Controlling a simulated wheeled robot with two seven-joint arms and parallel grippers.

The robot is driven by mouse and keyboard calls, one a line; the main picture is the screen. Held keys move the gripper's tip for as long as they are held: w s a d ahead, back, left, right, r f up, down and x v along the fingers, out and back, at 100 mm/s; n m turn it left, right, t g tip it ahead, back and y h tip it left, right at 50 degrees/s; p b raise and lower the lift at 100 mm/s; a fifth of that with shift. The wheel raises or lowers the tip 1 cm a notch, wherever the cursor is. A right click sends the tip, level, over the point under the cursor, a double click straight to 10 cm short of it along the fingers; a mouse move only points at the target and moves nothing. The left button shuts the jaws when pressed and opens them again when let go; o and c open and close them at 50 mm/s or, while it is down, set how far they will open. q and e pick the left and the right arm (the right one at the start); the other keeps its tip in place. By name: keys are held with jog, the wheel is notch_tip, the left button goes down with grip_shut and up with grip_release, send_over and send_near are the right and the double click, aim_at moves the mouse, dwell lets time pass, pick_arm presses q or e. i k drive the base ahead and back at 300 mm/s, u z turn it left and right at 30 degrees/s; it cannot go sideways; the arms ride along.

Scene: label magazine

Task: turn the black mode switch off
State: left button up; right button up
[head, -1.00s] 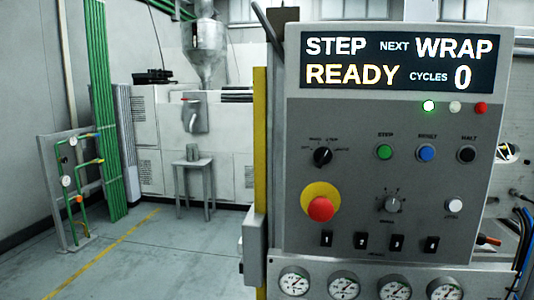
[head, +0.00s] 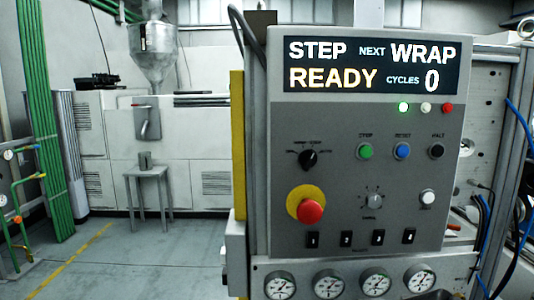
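The black mode switch (head: 308,159) is a rotary knob at the upper left of the grey control panel (head: 350,240). Its pointer tilts to the upper right, and small labels arc around it, too small to read surely. The display (head: 375,65) above reads "STEP NEXT WRAP READY CYCLES 0". A green lamp (head: 403,108) under the display is lit. Neither of my grippers shows in the head view.
Green (head: 365,151), blue (head: 402,150) and black (head: 436,151) buttons sit right of the switch. A red mushroom button (head: 310,211) is below it, with a grey knob (head: 374,201) and white button (head: 427,198) beside. Gauges (head: 328,283) line the bottom. Open floor lies left.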

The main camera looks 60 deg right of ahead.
aim_at(308, 159)
jog(key=i, duration=1.35)
jog(key=z, duration=2.75)
